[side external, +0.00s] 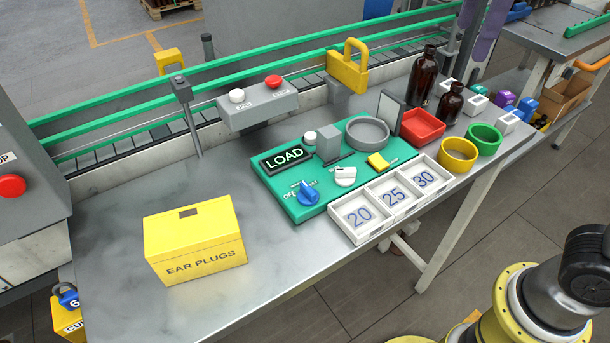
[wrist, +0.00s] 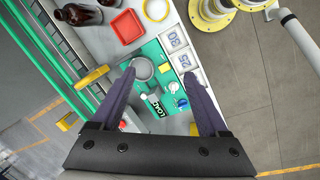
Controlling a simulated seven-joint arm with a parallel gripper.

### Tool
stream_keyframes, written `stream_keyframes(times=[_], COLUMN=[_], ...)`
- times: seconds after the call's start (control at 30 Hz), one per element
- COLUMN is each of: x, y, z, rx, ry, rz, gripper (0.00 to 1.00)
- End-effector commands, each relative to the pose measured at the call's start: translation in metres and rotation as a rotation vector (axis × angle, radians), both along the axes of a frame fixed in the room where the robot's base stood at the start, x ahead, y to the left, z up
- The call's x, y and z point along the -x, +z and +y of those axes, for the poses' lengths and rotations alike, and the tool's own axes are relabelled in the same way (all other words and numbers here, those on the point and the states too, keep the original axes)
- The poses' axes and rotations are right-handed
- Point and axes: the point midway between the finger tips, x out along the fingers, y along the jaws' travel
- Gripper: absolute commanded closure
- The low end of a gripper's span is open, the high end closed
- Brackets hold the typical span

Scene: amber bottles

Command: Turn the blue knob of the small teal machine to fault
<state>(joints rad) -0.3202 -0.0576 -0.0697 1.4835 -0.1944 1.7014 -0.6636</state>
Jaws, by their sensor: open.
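The teal machine (side external: 282,198) lies flat on the metal table, with a black LOAD display (side external: 286,158) on its top. Its blue knob (side external: 307,193) is at the front left corner, beside OFF lettering; the other lettering around it is too small to read surely. A white knob (side external: 345,176) is to its right. In the wrist view the blue knob (wrist: 183,103) shows between my fingers, well below them. My gripper (wrist: 164,85) is open and empty, high above the machine (wrist: 150,53). My gripper is not in the side view.
A white tray (side external: 356,240) marked 20, 25, 30 adjoins the machine's front. A yellow EAR PLUGS box (side external: 198,241) stands left. A grey button box (side external: 257,107) and yellow padlock (side external: 347,68) rise behind. Amber bottles (side external: 422,78) and a red tray (side external: 423,127) are right.

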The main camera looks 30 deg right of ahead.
Motion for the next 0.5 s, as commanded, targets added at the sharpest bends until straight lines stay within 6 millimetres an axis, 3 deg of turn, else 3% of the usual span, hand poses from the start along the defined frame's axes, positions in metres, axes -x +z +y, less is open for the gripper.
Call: stream_keyframes(times=[0.1, 0.27, 0.5], x=[-0.033, -0.066, -0.092], y=[0.002, -0.010, -0.060], z=[0.037, 0.094, 0.195], rx=[0.050, 0.115, 0.200], ry=[0.124, 0.271, 0.445], rz=[0.067, 0.145, 0.228], gripper=[0.22, 0.22, 0.22])
